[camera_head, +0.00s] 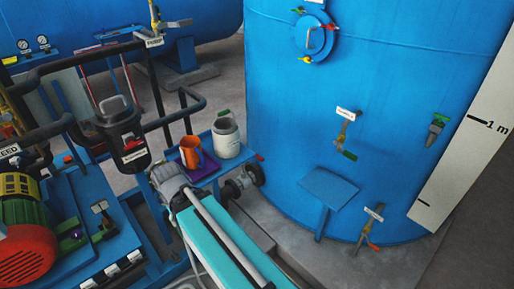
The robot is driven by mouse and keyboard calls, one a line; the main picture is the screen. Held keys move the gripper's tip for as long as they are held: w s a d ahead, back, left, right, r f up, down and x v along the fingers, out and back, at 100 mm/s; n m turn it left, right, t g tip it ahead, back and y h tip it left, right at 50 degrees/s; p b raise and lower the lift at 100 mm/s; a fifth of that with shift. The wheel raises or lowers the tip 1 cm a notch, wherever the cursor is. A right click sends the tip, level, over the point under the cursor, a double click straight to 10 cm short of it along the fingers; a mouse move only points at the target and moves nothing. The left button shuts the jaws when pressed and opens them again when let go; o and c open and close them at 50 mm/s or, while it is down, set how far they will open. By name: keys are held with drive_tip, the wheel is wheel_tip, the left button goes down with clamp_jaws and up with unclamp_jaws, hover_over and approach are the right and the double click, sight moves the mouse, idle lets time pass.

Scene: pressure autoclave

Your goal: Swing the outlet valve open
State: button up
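Several small valves show, and I cannot read which label says outlet. On the big blue tank, a brass valve with a green handle (344,138) hangs under a white tag. Low on the tank, a valve with a red-orange handle (371,232) sits under another tag. A grey valve with a green top (436,129) is at the tank's right side. My arm reaches in from the bottom, and its grey far end (166,180) is left of the tank, apart from these valves. No fingers can be made out there.
An orange mug (191,152) and a white-grey pot (226,138) stand on a blue bench. A black canister (125,135) and a red-green motor (25,245) are at left. A blue shelf (327,188) juts out before the tank. Floor shows at lower right.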

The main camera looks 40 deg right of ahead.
wheel_tip(320, 180, up, 14)
drive_tip(key=p, duration=1.2)
drive_tip(key=shift+f, duration=0.25)
drive_tip(key=shift+o, duration=0.2)
